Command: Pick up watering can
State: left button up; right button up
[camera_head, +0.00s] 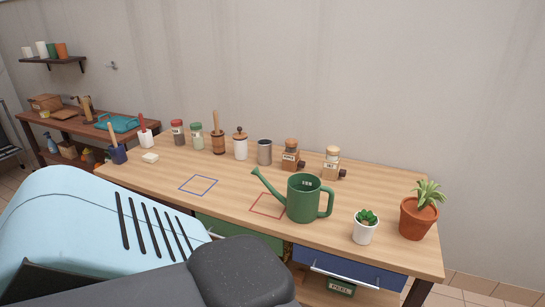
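A green watering can (303,198) stands upright on the wooden table (225,190), right of the middle. Its spout points to the left, over the red square outline, and its handle (327,203) is on the right side. Neither of my grippers shows in the head view. Part of my own body fills the lower left of the view and hides the table's front left edge.
A small white-potted succulent (365,227) and a terracotta-potted plant (418,217) stand right of the can. Jars and grinders (290,155) line the back. A blue square outline (198,185) and a red square outline (266,205) mark the tabletop. The left middle is clear.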

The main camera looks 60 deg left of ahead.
aim_at(304, 189)
jog(key=u, duration=1.6)
jog(key=i+j+z, duration=1)
jog(key=j, duration=0.3)
jog(key=l, duration=0.15)
jog(key=j, duration=0.15)
